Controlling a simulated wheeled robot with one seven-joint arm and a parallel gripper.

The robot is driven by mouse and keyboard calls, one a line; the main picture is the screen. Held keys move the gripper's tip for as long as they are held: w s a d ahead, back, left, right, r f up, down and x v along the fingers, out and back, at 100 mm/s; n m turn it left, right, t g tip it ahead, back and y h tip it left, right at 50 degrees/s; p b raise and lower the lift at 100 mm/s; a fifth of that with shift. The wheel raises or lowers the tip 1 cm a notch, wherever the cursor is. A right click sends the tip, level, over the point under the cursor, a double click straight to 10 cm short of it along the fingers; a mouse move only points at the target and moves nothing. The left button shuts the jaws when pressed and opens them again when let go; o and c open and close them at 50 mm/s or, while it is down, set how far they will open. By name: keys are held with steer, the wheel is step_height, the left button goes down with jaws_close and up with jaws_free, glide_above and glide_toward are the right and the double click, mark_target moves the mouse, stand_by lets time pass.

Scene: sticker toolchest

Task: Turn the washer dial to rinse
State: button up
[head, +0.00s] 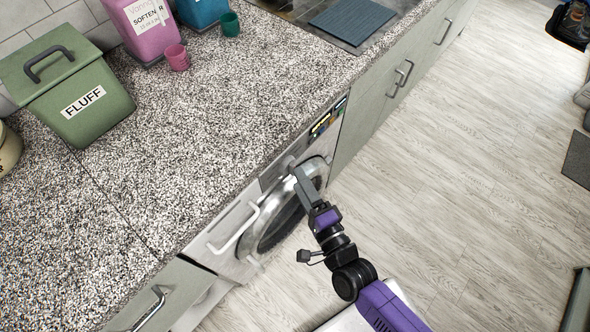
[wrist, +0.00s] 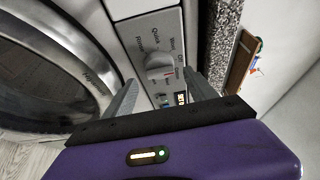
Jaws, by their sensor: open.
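The washer (head: 222,236) is a silver front-loader under the counter, with a round door. In the wrist view its dial (wrist: 159,64) is a round grey knob on a light panel, ringed by small labels. One label to the upper left seems to read Rinse; others look like Quick, Wool and Off. Contact cannot be told. In the head view my gripper (head: 300,176) hides the dial.
The speckled counter (head: 225,95) overhangs the washer. On it stand a green FLUFF bin (head: 75,90), a pink softener container (head: 145,25) and two small cups (head: 177,57).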

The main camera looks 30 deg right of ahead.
mark_target(290, 167)
steer(key=w, duration=0.3)
steer(key=shift+w+d, duration=0.1)
steer(key=shift+w, duration=0.2)
steer(key=c, duration=1.3)
